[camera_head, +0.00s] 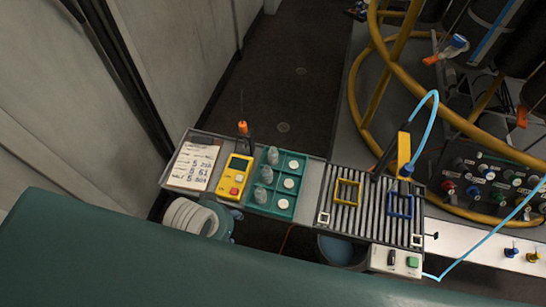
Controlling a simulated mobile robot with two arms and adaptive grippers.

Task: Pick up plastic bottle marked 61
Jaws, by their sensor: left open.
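Three small translucent grey bottles stand in the left column of a green tray: the back one (272,155), the middle one (266,174) and the front one (260,195). Their markings are too small to read, so I cannot tell which is 61. The tray (281,181) has white round spots in its right column. A clipboard sheet (193,164) carries handwritten numbers, one of which looks like 61. My left gripper is open, but I cannot make out its fingers clearly; no bottle appears held. My right gripper is not in view.
A yellow meter (235,177) lies left of the tray. A slatted rack (370,207) with yellow and blue frames is on the right. A broad green surface (180,265) fills the foreground. Yellow frame tubes (362,105) stand at right.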

